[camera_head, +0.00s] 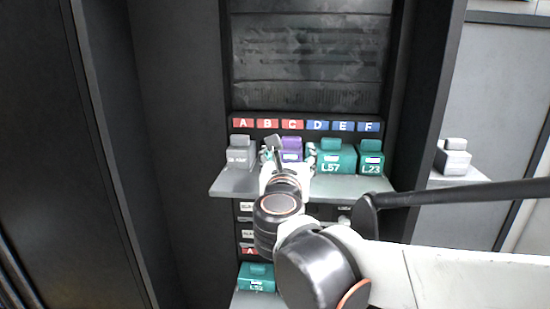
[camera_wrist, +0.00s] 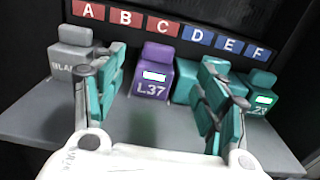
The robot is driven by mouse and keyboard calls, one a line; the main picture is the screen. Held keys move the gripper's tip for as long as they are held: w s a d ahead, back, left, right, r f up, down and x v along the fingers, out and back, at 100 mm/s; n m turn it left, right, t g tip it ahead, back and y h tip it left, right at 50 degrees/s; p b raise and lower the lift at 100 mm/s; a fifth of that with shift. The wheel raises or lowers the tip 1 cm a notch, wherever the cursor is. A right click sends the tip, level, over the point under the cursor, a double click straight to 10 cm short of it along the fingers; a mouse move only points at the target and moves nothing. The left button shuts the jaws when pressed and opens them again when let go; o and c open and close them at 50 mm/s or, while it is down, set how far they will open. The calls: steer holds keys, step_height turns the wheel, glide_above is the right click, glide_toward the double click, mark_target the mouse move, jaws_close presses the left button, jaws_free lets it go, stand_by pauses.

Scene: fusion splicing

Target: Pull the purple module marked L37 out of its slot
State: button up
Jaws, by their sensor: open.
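The purple module marked L37 (camera_wrist: 153,72) stands upright on the grey shelf, below the red C label. In the head view its purple top (camera_head: 291,144) shows behind my gripper (camera_head: 289,156), which partly hides it. In the wrist view my gripper (camera_wrist: 163,72) is open, with one teal-padded finger to the left of the module and one to the right. The module shows between the fingers, farther from the camera. I cannot tell whether the fingertips reach beside it. No contact shows.
A grey module (camera_head: 240,153) stands to the left. Teal modules L57 (camera_head: 336,158) and L23 (camera_head: 371,158) stand close on the right. The shelf (camera_head: 362,187) is bare in front. A lower shelf holds another teal module (camera_head: 257,277). A grey module (camera_head: 454,157) sits far right.

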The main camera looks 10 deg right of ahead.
mark_target(291, 139)
steer(key=p+x, duration=0.2)
steer(key=x, duration=1)
steer(key=c, duration=1.3)
